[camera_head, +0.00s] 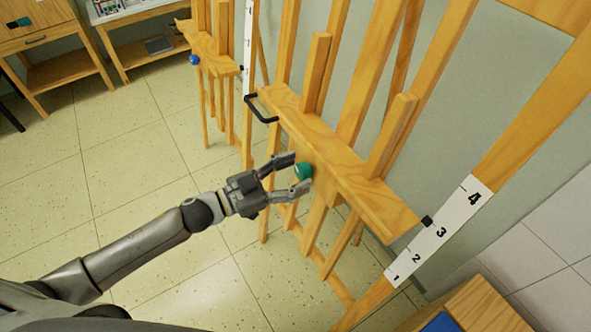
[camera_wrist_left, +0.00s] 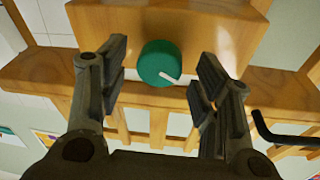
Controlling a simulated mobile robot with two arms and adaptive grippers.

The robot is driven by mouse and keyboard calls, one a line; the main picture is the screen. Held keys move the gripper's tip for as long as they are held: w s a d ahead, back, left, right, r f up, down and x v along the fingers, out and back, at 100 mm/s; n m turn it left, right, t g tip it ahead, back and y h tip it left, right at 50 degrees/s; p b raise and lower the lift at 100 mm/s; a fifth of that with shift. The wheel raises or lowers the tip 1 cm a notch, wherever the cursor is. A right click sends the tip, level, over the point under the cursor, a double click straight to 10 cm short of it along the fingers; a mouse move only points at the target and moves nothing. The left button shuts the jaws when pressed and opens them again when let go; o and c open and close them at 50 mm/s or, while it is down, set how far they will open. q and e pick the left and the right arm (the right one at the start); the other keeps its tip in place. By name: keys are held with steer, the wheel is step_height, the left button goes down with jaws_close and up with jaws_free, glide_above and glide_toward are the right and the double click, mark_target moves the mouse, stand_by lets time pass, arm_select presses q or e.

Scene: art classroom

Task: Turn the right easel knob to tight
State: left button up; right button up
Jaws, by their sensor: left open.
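A round green knob (camera_head: 303,171) sits on the front of the nearer wooden easel (camera_head: 345,170), below its tray ledge. In the left wrist view the green knob (camera_wrist_left: 160,63) carries a white pointer line that runs toward the lower right. My left gripper (camera_head: 290,177) is open, with its fingers to either side of the knob. In the left wrist view the fingers of the left gripper (camera_wrist_left: 160,85) stand apart from the knob, with gaps on both sides. My right gripper is not in view.
A black handle (camera_head: 262,110) sticks out from the easel's left end. A white scale strip (camera_head: 440,232) numbered 1 to 4 runs along a slanted bar at right. A farther easel with a blue knob (camera_head: 194,60) stands behind left. The tiled floor (camera_head: 120,170) at left is clear.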

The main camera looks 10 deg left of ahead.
arm_select(q)
steer(key=shift+w+d, duration=0.25)
steer(key=shift+d, duration=0.05)
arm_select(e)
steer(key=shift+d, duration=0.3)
arm_select(q)
steer(key=c, duration=1)
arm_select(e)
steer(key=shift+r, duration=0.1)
